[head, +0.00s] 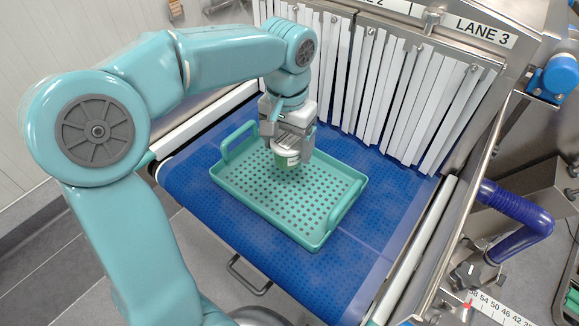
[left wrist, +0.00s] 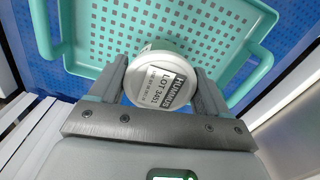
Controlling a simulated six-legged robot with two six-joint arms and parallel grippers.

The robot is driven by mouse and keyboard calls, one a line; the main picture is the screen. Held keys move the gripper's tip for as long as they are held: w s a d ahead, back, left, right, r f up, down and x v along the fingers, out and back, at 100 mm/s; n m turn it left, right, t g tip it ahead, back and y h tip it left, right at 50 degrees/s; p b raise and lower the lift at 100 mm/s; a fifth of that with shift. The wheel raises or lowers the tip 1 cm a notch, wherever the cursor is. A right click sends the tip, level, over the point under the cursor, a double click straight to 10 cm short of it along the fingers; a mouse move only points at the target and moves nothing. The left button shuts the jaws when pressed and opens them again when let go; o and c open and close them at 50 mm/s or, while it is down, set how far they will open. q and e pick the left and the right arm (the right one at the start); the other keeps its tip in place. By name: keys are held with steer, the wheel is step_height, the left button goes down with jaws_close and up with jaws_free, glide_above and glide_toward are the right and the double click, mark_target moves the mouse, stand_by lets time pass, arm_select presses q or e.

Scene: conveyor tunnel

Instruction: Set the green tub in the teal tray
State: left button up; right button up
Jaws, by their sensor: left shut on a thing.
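The teal tray (head: 290,224), with a perforated floor and two raised handles, lies on the blue conveyor belt. It also shows in the left wrist view (left wrist: 100,65). My left gripper (head: 291,146) is shut on the green tub (head: 286,160), which has a white lid and a label. In the left wrist view the tub's lid (left wrist: 160,82) shows between the two fingers. The tub is over the tray's far part, inside its rim. Whether its base touches the tray floor cannot be told. My right gripper is not in view.
White strip curtains (head: 390,90) hang at the tunnel mouth just behind the tray. Metal side rails (head: 415,255) edge the belt (head: 350,270). A purple hose (head: 515,215) and a blue knob (head: 558,75) are at the right. Most of the tray floor is bare.

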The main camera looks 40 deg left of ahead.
mark_target(287, 143)
arm_select(q)
steer(key=shift+s+d+f, duration=0.1)
steer(key=shift+s+f, duration=0.1)
steer(key=shift+f, duration=0.35)
steer(key=shift+s+d+f, duration=0.1)
steer(key=shift+s+f, duration=0.1)
steer(key=shift+f, duration=0.35)
steer(key=f, duration=0.4)
steer(key=shift+w+a+f, duration=0.15)
steer(key=shift+w+f, duration=0.2)
steer(key=shift+s, duration=0.25)
steer(key=shift+w+f, duration=0.1)
steer(key=shift+f, duration=0.05)
steer(key=o, duration=1.5)
steer(key=shift+w+f, duration=0.1)
steer(key=shift+c, duration=0.2)
steer(key=shift+r, duration=0.65)
step_height(287, 143, up, 11)
steer(key=shift+f, duration=0.15)
steer(key=shift+r, duration=0.25)
